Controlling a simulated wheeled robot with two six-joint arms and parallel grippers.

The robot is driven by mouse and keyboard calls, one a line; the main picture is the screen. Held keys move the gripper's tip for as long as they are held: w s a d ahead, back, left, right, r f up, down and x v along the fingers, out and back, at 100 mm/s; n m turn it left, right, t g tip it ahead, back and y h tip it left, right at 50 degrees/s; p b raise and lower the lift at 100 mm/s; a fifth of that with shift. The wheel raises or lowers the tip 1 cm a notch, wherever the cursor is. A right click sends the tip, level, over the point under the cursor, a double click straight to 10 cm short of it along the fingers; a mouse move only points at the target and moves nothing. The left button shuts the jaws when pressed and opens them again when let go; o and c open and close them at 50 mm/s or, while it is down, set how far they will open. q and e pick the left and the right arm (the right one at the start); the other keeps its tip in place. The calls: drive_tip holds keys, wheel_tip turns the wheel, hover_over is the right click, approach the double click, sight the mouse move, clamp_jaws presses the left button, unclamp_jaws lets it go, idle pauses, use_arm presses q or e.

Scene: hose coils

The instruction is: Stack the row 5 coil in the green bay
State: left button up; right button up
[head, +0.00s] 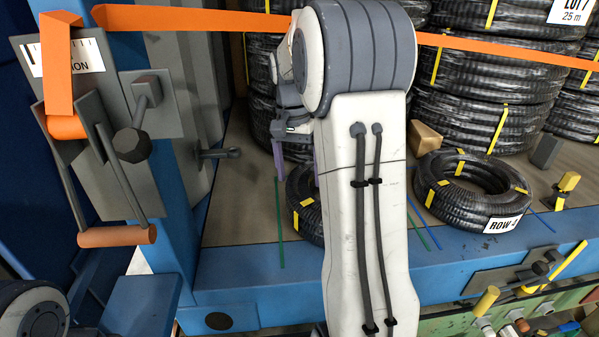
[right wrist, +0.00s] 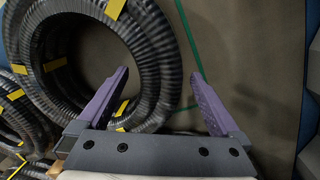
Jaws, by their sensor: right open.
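A black hose coil with yellow bands (head: 305,217) lies flat on the bed, partly hidden behind my right arm; I see no row label on it. My right gripper (head: 298,176), with purple fingers, is open above it. In the right wrist view the open fingers (right wrist: 160,85) straddle one side of this coil's ring (right wrist: 153,45), one finger at the hole and one outside; I cannot tell the height gap. Another coil (head: 450,205), labelled "ROW" and what looks like 4, lies to the right. A green line (head: 280,222) marks the bed. My left gripper is out of view.
Tall stacks of black coils (head: 480,115) stand behind. An orange strap (head: 490,47) crosses in front of them. A grey panel with an orange-handled lever (head: 118,236) stands at left. A blue rail (head: 260,280) edges the bed. Blue lines (head: 425,232) and small blocks lie around the right coil.

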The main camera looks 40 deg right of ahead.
drive_tip(key=shift+r+p, duration=0.3)
drive_tip(key=shift+r, duration=0.15)
drive_tip(key=shift+w+r+p, duration=0.2)
drive_tip(key=shift+r+p, duration=0.2)
drive_tip(key=shift+r, duration=0.75)
drive_tip(key=shift+w+r, duration=0.15)
drive_tip(key=shift+r, duration=0.9)
drive_tip(key=shift+r, duration=0.1)
wheel_tip(320, 180, up, 10)
drive_tip(key=w+b, duration=0.1)
drive_tip(key=shift+w, duration=0.2)
